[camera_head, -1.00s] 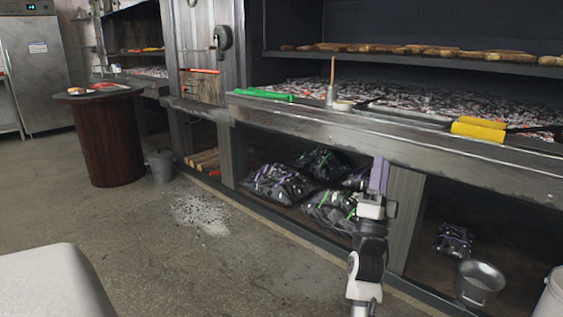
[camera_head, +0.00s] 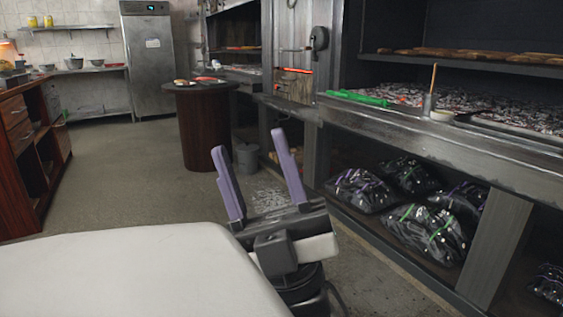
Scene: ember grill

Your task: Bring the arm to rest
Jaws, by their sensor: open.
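My gripper (camera_head: 252,157) is in the lower middle of the head view, close to the camera. Its two purple fingers point up and stand well apart, with nothing between them. It is beside the right edge of the white surface at the lower left, which is part of my own body. The rest of the arm below the gripper is mostly hidden or out of frame.
The grill counter (camera_head: 420,130) runs along the right, with bags of charcoal (camera_head: 430,232) on the shelf below. A round dark wooden table (camera_head: 208,130) and a metal bucket (camera_head: 247,158) stand ahead. A wooden cabinet (camera_head: 18,165) is at left. Floor (camera_head: 130,180) between is clear.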

